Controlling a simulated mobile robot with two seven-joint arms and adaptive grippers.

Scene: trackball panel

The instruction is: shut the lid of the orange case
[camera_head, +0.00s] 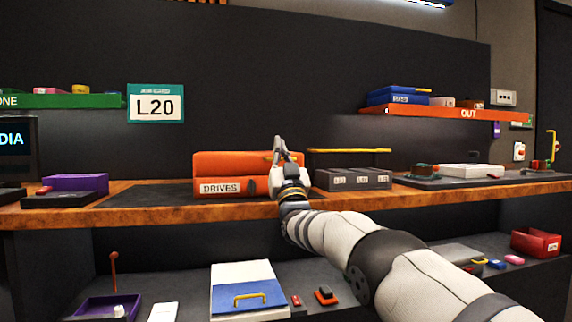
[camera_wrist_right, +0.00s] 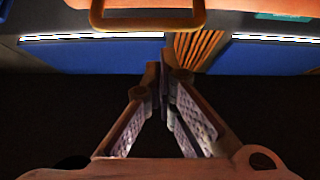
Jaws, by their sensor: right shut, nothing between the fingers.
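The orange case (camera_head: 218,188), labelled DRIVES, sits on the wooden-edged bench left of centre. Its orange lid (camera_head: 230,164) stands above the body with a thin dark line between them; I cannot tell its exact angle. My right gripper (camera_head: 279,145) is at the case's right end, fingers pointing up, shut and empty. It hides part of that end. In the right wrist view, the shut fingertips (camera_wrist_right: 163,70) are below an orange-yellow handle (camera_wrist_right: 150,24), with a gap visible between them. An orange surface crosses the top edge there. My left gripper is not in view.
Dark labelled boxes (camera_head: 352,179) stand close to the right of my gripper. A purple box (camera_head: 76,183) is at the left. An orange OUT shelf (camera_head: 440,112) and a green shelf (camera_head: 75,101) are on the wall. Bench space just left of the case is clear.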

